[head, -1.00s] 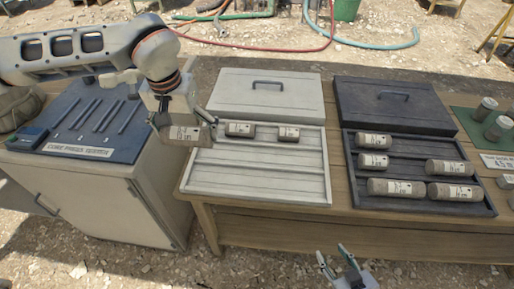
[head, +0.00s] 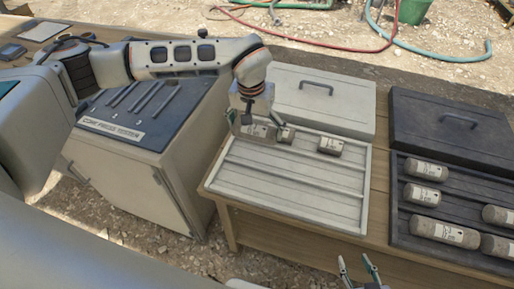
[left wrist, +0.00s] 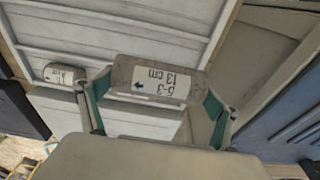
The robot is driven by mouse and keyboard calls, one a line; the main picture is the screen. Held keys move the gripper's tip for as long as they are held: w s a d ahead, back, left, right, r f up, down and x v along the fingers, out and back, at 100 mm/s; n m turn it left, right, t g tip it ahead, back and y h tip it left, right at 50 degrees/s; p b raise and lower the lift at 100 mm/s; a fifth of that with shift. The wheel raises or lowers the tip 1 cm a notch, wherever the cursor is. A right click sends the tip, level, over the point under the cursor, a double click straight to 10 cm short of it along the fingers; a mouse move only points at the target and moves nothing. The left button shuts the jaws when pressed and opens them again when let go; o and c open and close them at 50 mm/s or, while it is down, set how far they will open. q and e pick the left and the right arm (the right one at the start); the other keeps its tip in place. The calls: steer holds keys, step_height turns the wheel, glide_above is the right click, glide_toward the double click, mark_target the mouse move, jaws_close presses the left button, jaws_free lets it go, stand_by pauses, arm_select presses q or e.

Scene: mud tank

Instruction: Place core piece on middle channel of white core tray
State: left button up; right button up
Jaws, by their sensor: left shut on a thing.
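My left gripper (head: 256,133) is shut on a grey-brown core piece (head: 254,129) with a white label. It holds the piece over the far left part of the white core tray (head: 250,188). In the left wrist view the held core piece (left wrist: 150,78) reads "5-3 13 cm" and lies across between the green-padded fingers. I cannot tell whether it touches the tray. The nearer channels look empty. My right gripper (head: 358,268) is open and empty at the front.
A white lid (head: 340,105) lies behind the white tray. A dark tray (head: 400,228) with several cores and its dark lid (head: 450,130) are at right. A cabinet with a blue top (head: 165,100) stands left of the table.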

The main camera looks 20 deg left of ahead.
mark_target(254, 130)
arm_select(q)
steer(key=shift+w+f, duration=0.1)
steer(key=shift+f, duration=4.25)
steer(key=shift+f, duration=0.15)
steer(key=o, duration=1.6)
steer(key=shift+c, duration=0.2)
steer(key=r, duration=0.4)
steer(key=s+r, duration=0.1)
steer(key=r, duration=0.3)
steer(key=s+r, duration=0.1)
steer(key=r, duration=0.3)
